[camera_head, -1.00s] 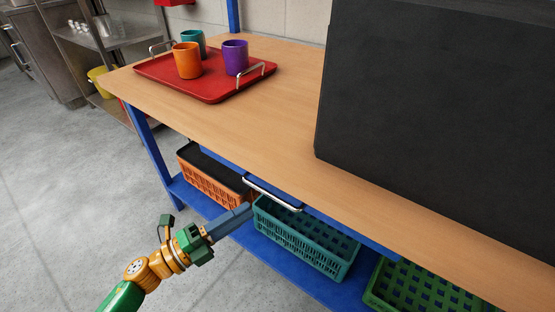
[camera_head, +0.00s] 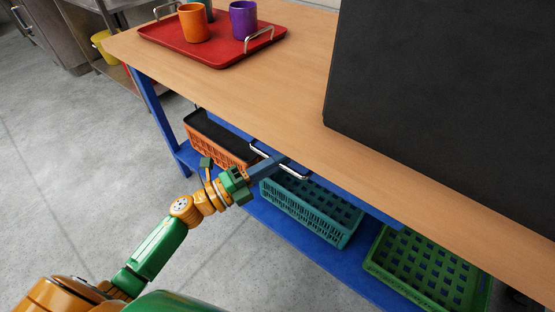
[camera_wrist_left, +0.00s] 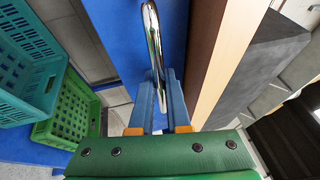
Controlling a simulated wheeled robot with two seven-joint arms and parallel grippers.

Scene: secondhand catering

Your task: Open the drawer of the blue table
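The blue table (camera_head: 152,95) has a wooden top and a blue frame. Its drawer's blue front, below the front edge of the top, looks closed; it fills the upper middle of the left wrist view (camera_wrist_left: 115,40). The drawer's chrome bar handle (camera_head: 296,174) also shows in the left wrist view (camera_wrist_left: 153,45). My left gripper (camera_head: 277,160) is at the handle. In the left wrist view its two blue fingers (camera_wrist_left: 160,82) stand either side of the bar, with a gap between them, so it looks open. Contact cannot be told. My right gripper is not in view.
A red tray (camera_head: 205,53) with several cups and a large dark box (camera_head: 440,100) stand on the tabletop. Orange (camera_head: 215,147), teal (camera_head: 310,212) and green (camera_head: 425,270) crates sit on the lower shelf, close below the drawer. The floor in front is clear.

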